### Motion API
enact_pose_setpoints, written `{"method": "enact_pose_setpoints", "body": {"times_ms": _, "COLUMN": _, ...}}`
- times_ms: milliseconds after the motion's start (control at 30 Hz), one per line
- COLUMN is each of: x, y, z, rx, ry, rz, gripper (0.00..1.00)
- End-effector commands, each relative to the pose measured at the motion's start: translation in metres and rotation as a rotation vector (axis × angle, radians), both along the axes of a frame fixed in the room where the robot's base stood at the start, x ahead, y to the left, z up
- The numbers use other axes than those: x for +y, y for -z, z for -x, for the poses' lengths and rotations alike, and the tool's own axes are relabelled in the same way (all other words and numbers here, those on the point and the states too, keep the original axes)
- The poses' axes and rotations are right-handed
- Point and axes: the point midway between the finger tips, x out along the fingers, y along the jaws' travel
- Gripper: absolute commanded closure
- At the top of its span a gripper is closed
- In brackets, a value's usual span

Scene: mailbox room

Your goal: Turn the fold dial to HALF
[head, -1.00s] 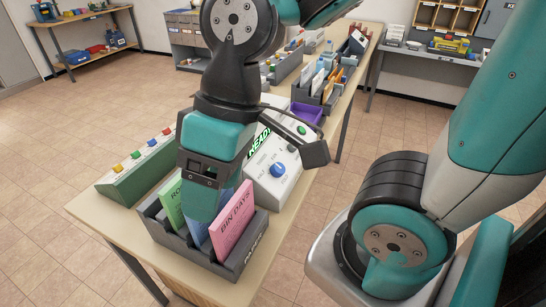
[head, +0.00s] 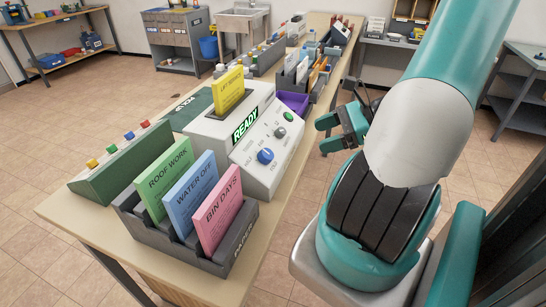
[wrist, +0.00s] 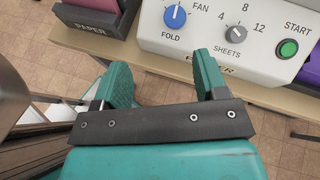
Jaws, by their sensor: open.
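The blue fold dial (head: 265,155) sits on the sloped front panel of the white folder machine (head: 212,131), whose display reads READY. In the wrist view the fold dial (wrist: 175,17) has its white pointer roughly upward; FAN is printed to its upper right. The HALF label is not visible there, and the top of the panel is cut off. My gripper (head: 329,133) is to the right of the machine, beyond the table edge. In the wrist view my gripper (wrist: 162,66) is open and empty, its fingers below and apart from the dial.
A grey sheets knob (wrist: 236,33) and green START button (wrist: 288,48) are right of the dial. A yellow card (head: 229,90) stands in the machine's top. The paper rack (head: 235,244) holds three cards in front. A purple tray (head: 293,102) lies behind.

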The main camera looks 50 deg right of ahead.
Motion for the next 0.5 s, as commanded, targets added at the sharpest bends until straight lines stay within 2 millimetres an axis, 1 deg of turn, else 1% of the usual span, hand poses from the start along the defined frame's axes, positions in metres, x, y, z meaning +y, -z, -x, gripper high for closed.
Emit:
{"method": "enact_pose_setpoints", "body": {"times_ms": 33, "x": -0.009, "y": 0.007, "z": 0.01, "rx": -0.002, "ry": 0.069, "rz": -0.043, "gripper": 0.34}}
{"method": "enact_pose_setpoints", "body": {"times_ms": 100, "x": -0.017, "y": 0.01, "z": 0.019, "rx": -0.002, "ry": 0.13, "rz": -0.084, "gripper": 0.34}}
{"method": "enact_pose_setpoints", "body": {"times_ms": 233, "x": -0.021, "y": 0.014, "z": 0.023, "rx": -0.005, "ry": 0.177, "rz": -0.12, "gripper": 0.34}}
{"method": "enact_pose_setpoints", "body": {"times_ms": 367, "x": -0.014, "y": 0.019, "z": 0.011, "rx": -0.004, "ry": 0.178, "rz": -0.125, "gripper": 0.34}}
{"method": "enact_pose_setpoints", "body": {"times_ms": 500, "x": 0.0, "y": 0.03, "z": -0.012, "rx": -0.003, "ry": 0.173, "rz": -0.126, "gripper": 0.34}}
